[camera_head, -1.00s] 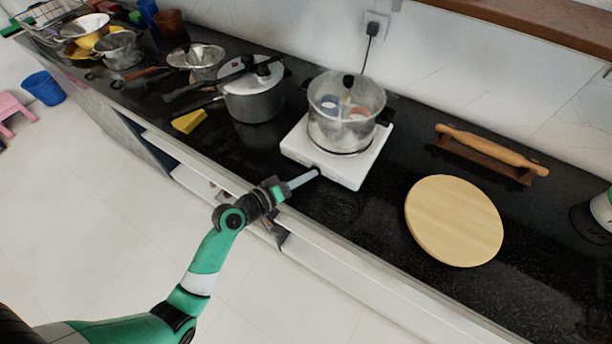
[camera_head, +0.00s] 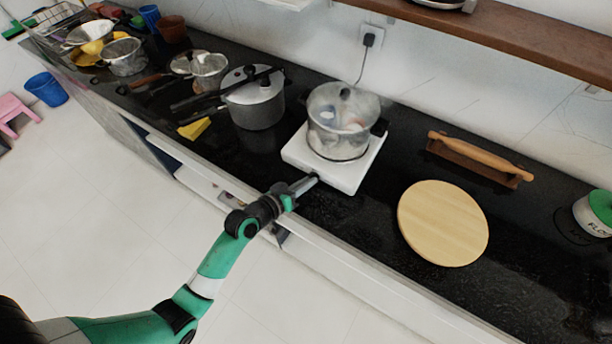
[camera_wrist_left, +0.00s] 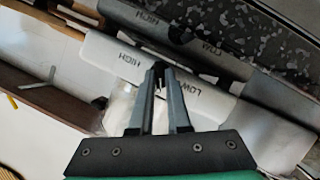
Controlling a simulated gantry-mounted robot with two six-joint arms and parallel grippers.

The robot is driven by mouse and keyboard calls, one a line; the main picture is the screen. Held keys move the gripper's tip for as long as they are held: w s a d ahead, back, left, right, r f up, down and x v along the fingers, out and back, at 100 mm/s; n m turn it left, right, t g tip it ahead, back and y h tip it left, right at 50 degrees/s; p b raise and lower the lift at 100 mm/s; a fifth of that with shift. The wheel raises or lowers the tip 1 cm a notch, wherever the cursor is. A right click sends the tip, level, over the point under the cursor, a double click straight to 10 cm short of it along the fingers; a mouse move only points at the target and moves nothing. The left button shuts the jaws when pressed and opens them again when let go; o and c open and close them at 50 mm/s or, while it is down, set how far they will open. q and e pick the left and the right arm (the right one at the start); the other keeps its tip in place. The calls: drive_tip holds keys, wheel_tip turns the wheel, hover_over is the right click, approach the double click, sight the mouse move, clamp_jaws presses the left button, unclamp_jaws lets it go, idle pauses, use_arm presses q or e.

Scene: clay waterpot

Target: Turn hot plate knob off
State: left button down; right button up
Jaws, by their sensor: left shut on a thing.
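The white hot plate (camera_head: 355,180) stands on the black counter, with a lidded clear pot (camera_head: 340,118) on top. My left gripper (camera_head: 312,179) is at its front edge. In the left wrist view, my left gripper (camera_wrist_left: 159,68) is nearly closed at the hot plate's front panel (camera_wrist_left: 228,98), between the upside-down words HIGH and LOW. It is shut on the knob, which is mostly hidden by the fingertips. A mirrored panel with a dark knob shape shows above it, apparently a reflection in the counter. My right gripper is not in view.
A pressure cooker (camera_head: 256,100) stands left of the hot plate, its handle pointing left. A yellow sponge (camera_head: 195,128) lies nearby. A round wooden board (camera_head: 443,222) and a rolling pin (camera_head: 482,156) are to the right. A cord runs to the wall socket (camera_head: 371,38).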

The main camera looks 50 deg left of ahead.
use_arm(q)
drive_tip(key=m+p, duration=0.1)
drive_tip(key=y+p, duration=0.1)
drive_tip(key=shift+d+r+m+g+p, duration=0.15)
drive_tip(key=shift+r+m+g+p, duration=0.2)
drive_tip(key=shift+m+g, duration=0.05)
drive_tip(key=shift+f+m+y+p, duration=0.1)
drive_tip(key=shift+m+y+p, duration=0.25)
drive_tip(key=shift+m, duration=0.15)
drive_tip(key=shift+d+f+m+y, duration=0.1)
drive_tip(key=shift+m+y, duration=0.35)
drive_tip(key=shift+m, duration=0.05)
drive_tip(key=c, duration=1.2)
unclamp_jaws()
drive_tip(key=shift+o, duration=0.2)
